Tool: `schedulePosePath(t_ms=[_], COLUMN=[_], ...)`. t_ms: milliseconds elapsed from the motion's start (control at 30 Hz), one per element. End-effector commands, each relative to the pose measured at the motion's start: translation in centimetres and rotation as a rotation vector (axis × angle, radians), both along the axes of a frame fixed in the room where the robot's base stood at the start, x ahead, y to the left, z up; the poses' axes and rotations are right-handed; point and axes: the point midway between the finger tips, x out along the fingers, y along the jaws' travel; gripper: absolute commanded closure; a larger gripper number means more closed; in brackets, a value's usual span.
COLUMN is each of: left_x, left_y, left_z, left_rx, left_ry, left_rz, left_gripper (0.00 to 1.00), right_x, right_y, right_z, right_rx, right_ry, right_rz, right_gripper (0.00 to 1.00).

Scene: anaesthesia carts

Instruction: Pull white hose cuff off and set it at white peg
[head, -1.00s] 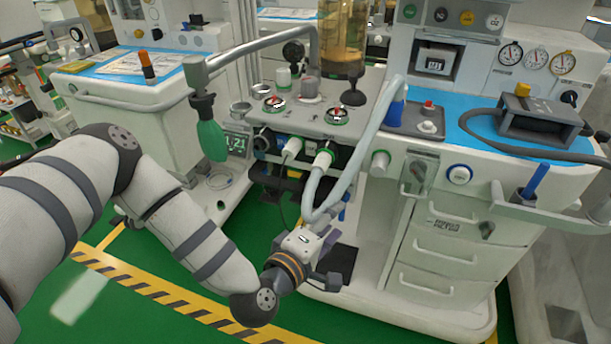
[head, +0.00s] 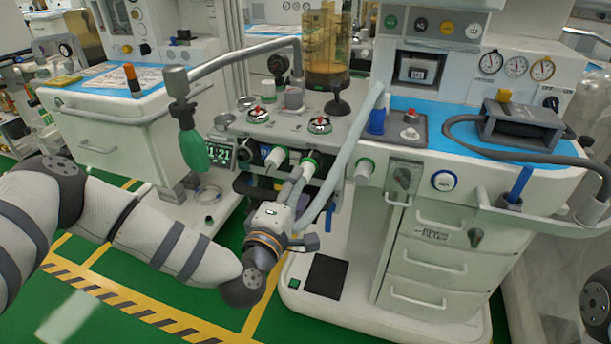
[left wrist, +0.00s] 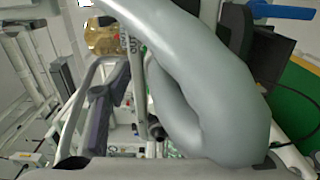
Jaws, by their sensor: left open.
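Two white cuffs stick out of the cart's front under its top: a left one (head: 277,158) and a right one (head: 310,168) with a green ring. A pale grey hose (head: 346,160) hangs in a loop by the right cuff. A white stub with a green ring (head: 364,171), perhaps the white peg, is further right on the cart's front. My left gripper (head: 292,192) is open, just below the cuffs and beside the hose loop. In the left wrist view the hose (left wrist: 205,75) fills the middle, close to the dark finger (left wrist: 98,120); the cuff cannot be made out there.
A green bag (head: 194,152) hangs from a grey arm (head: 238,52) left of the cuffs. The cart's drawers (head: 425,263) stand to the right, with a black pad (head: 326,275) on the base below. Green floor with a striped line (head: 120,300) is open in front.

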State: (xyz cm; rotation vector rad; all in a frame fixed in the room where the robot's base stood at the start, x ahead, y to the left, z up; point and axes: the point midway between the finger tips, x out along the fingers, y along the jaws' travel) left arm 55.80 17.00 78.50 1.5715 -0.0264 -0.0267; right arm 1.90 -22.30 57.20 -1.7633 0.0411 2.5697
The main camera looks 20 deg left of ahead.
Motion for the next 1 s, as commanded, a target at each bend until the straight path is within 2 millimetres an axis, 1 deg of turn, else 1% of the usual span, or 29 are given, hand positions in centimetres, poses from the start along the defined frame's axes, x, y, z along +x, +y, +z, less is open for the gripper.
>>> schedulePosePath(t_ms=[33, 200, 400, 567, 1000], left_x=[0.7, 3.0, 4.7, 5.0, 5.0], left_y=[0.0, -0.1, -0.2, -0.2, -0.2], left_z=[-0.5, -0.4, -0.2, 0.0, 0.0], left_rx=[-0.001, 0.000, -0.001, -0.002, -0.001], left_ry=[0.003, 0.002, 0.001, 0.000, 0.000], left_rz=[0.001, 0.001, -0.001, -0.001, -0.001], left_gripper=[0.53, 0.53, 0.53, 0.53, 0.53], right_x=[-0.5, -1.2, -1.6, -1.6, -1.6], right_y=[0.0, 0.0, 0.0, 0.0, 0.0], right_z=[-0.6, -1.3, -1.9, -1.9, -1.9], right_rx=[0.000, 0.000, 0.000, 0.000, 0.000], right_ry=[0.016, 0.037, 0.051, 0.052, 0.050], right_rz=[0.000, 0.001, 0.003, 0.003, 0.003], right_gripper=[0.60, 0.60, 0.60, 0.60, 0.60])
